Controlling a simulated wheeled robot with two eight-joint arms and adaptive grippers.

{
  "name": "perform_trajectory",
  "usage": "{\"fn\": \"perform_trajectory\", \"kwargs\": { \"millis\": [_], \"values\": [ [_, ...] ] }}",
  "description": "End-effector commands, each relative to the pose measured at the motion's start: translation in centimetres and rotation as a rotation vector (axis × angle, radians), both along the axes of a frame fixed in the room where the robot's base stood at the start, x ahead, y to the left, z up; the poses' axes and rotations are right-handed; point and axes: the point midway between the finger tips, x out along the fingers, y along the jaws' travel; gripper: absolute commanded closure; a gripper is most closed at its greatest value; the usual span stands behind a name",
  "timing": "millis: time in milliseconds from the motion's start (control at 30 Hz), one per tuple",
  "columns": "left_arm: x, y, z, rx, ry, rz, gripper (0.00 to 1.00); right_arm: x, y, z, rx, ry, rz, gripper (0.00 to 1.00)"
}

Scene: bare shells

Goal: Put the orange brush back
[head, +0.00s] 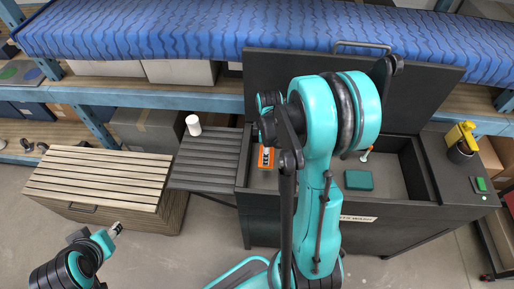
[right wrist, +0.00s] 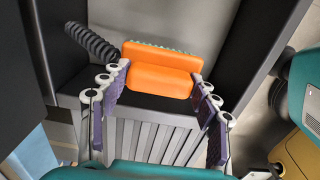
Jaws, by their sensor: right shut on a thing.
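The orange brush (right wrist: 160,68) is a block with a strip of green bristles along its far edge. In the right wrist view it sits between the two fingers of my right gripper (right wrist: 158,90), which is shut on it. In the head view an orange patch of the brush (head: 265,163) shows at the left end of the washer basin, below my right wrist. My right arm hides most of that gripper there. My left gripper (head: 115,229) is at the lower left, over the floor and away from the brush; its fingers are too small to read.
The dark parts washer (head: 410,213) has its lid (head: 425,85) raised. A teal block (head: 358,180) lies in its basin. A slatted side shelf (head: 205,160) holds a white cup (head: 193,125). A wooden slatted crate (head: 95,180) stands left.

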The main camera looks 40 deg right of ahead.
Motion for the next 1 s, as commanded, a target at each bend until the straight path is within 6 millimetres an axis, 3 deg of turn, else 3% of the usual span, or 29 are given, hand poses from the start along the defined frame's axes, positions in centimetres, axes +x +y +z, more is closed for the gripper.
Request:
{"fn": "perform_trajectory", "kwargs": {
  "millis": [267, 700, 1000],
  "values": [
    [0.0, 0.0, -0.9, 0.0, 0.0, 0.0, 0.6, -0.1, -0.1, -1.2, 0.0, 0.0, -0.002, 0.66],
    [0.0, 0.0, -4.0, 0.0, 0.0, 0.0, 0.6, -0.1, -0.1, -5.3, 0.0, 0.0, -0.002, 0.66],
    [0.0, 0.0, -4.3, 0.0, 0.0, 0.0, 0.6, -0.1, -0.1, -5.8, 0.0, 0.0, -0.002, 0.66]
  ]
}}
